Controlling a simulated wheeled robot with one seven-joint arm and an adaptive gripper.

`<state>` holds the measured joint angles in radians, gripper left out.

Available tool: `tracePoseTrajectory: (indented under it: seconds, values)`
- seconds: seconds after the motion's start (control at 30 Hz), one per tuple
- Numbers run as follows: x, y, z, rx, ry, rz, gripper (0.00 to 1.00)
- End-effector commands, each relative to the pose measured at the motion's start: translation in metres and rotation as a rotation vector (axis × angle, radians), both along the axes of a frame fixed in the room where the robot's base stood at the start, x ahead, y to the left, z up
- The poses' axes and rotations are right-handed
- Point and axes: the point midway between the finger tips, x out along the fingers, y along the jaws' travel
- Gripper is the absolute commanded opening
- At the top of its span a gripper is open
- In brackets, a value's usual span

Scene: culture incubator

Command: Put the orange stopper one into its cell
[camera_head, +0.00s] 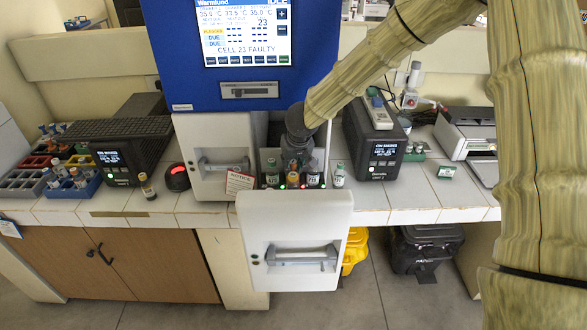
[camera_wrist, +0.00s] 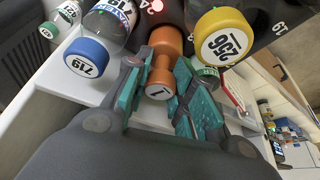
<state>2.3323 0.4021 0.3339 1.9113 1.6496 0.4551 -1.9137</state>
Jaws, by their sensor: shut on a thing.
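The orange stopper (camera_wrist: 160,78), marked with a 1 on its end, is between the teal-padded fingers of my gripper (camera_wrist: 160,92) in the wrist view. My gripper is shut on it. Its far end points toward a dark cell block (camera_wrist: 145,10) with a white number 24 and a red light. I cannot tell whether that end is in a cell or just in front of it. In the head view my gripper (camera_head: 297,155) is over the pulled-out drawer (camera_head: 295,240) of the blue incubator (camera_head: 190,60); the stopper is hidden there.
Close around my fingers in the wrist view are a blue-capped bottle (camera_wrist: 87,57), a yellow-capped bottle (camera_wrist: 224,37) and a green-capped bottle (camera_wrist: 205,76). A vial (camera_head: 339,175) stands right of the drawer. The incubator screen (camera_head: 240,32) reads "CELL 23 FAULTY". A notice card (camera_head: 239,181) is at the left.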

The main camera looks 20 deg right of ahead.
Motion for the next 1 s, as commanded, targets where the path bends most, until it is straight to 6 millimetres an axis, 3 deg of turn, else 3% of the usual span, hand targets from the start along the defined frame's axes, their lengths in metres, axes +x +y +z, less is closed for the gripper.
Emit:
tracePoseTrajectory:
  seconds: [0.13, 0.57, 0.6, 1.0]
  values:
    - [-0.001, 0.0, -0.017, -0.001, 0.002, 0.001, 0.02]
    - [0.0, 0.0, -0.021, 0.0, 0.0, -0.001, 0.02]
    - [0.0, 0.0, -0.021, 0.0, 0.0, -0.001, 0.31]
    - [0.0, -0.001, -0.02, -0.001, 0.0, 0.0, 0.33]
